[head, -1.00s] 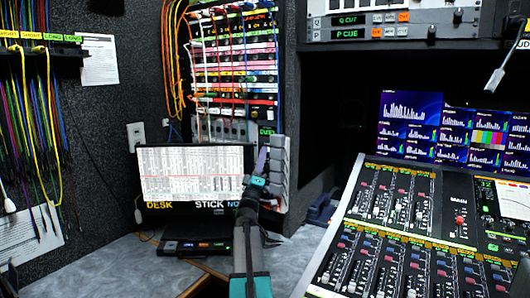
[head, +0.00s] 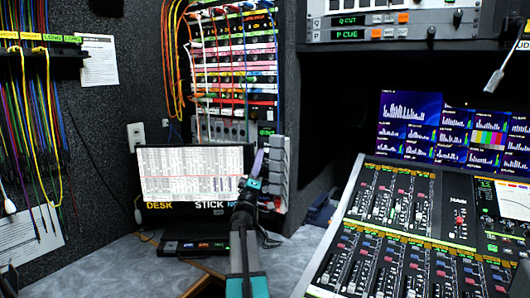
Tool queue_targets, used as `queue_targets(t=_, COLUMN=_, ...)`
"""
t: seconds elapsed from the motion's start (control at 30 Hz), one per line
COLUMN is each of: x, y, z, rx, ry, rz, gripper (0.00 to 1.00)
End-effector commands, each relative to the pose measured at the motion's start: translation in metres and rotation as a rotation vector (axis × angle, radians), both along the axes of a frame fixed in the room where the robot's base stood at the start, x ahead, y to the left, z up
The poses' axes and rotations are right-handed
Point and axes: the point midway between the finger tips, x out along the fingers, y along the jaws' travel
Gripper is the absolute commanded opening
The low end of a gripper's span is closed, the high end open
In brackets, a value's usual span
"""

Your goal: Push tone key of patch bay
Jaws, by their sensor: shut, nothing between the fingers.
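The patch bay (head: 234,70) stands in a rack at the back, with coloured rows of jacks and several patch cords across it. A row of knobs (head: 224,130) and a small green display (head: 266,132) sit at its lower part. A column of grey keys (head: 279,155) runs down its lower right side. My gripper (head: 259,160) is shut and empty, pointing up in front of this lower right part, just left of the grey keys. I cannot tell whether it touches anything. No tone label is readable, and my gripper and the monitor hide part of the rack.
A lit monitor (head: 194,172) stands left of my gripper, with a small black box (head: 196,246) below it on the grey desk (head: 115,262). A mixing console (head: 410,235) fills the right. Loose cables (head: 45,120) hang on the left wall.

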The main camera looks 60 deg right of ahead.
Motion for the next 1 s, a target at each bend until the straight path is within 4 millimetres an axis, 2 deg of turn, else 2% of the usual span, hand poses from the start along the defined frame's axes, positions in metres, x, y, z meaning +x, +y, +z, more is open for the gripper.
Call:
queue_targets(t=0.6, x=0.000, y=0.041, z=0.000, rx=0.001, ry=0.000, rz=0.001, gripper=0.00)
queue_targets(t=1.0, x=0.001, y=0.045, z=0.000, rx=0.001, ry=0.000, rz=0.001, gripper=0.00)
